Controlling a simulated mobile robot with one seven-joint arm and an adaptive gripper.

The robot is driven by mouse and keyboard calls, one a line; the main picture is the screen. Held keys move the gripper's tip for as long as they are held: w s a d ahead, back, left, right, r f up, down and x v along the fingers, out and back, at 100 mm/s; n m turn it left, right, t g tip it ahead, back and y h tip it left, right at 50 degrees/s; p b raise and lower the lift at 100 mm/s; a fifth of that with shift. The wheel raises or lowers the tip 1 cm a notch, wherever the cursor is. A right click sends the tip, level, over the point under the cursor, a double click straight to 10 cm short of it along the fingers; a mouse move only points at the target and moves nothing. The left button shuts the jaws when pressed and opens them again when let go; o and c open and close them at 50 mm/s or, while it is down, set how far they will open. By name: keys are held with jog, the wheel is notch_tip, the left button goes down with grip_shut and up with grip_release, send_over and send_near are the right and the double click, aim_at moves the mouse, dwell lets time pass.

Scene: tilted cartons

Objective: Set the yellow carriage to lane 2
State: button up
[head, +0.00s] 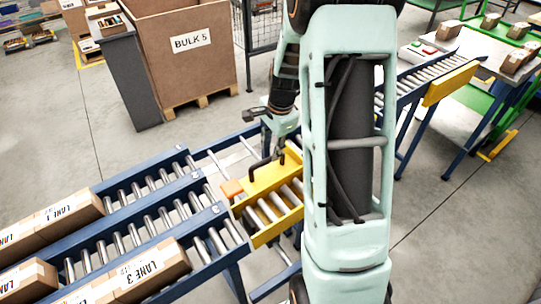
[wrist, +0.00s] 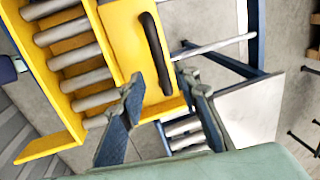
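The yellow carriage (head: 272,182) bears several grey rollers and has a dark handle on its yellow top plate. It stands at the end of the blue lane 3 conveyor (head: 222,250) and looks roughly in line with it. My gripper (head: 268,146) is over the handle side of the carriage. In the wrist view my gripper (wrist: 160,86) is open and empty, with the dark handle (wrist: 155,52) ahead, between the finger directions. Its exact distance from the handle is unclear.
Cartons lie on the lanes at left, one marked LANE 1 (head: 62,212) and one marked LANE 3 (head: 152,268). A BULK 5 bin (head: 190,70) stands behind. Another roller conveyor (head: 415,78) runs off at right. My arm hides part of the carriage's right side.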

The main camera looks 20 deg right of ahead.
aim_at(270, 158)
jog(key=shift+w+a+f, duration=0.1)
jog(key=shift+w+f, duration=0.15)
jog(key=shift+f, duration=0.85)
jog(key=shift+w+f, duration=0.2)
jog(key=shift+f, duration=0.85)
grip_shut()
